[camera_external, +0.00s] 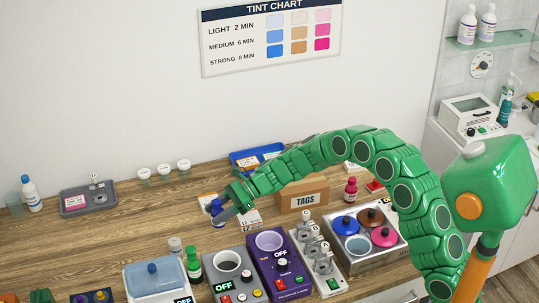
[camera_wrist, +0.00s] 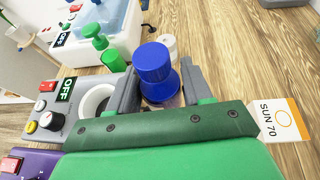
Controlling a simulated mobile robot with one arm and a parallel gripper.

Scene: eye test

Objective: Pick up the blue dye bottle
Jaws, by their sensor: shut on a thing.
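The blue dye bottle (camera_external: 216,207) has a dark blue cap and sits at the end of my green arm, left of the middle in the external view. In the wrist view its blue cap (camera_wrist: 153,62) fills the space between the two grey fingers. My gripper (camera_external: 226,206) is shut on this bottle, with one finger on each side; it also shows in the wrist view (camera_wrist: 160,78). The bottle's lower part is mostly hidden by the fingers and cap. I cannot tell whether its base touches the wooden table.
A green-capped bottle (camera_external: 193,264) and a white-capped bottle (camera_external: 175,246) stand in front. A grey heater (camera_external: 228,263) and purple heater (camera_external: 269,243) are close by. A "SUN 70" card (camera_wrist: 279,121) lies right of the gripper. Bare wooden table (camera_external: 120,230) lies to the left.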

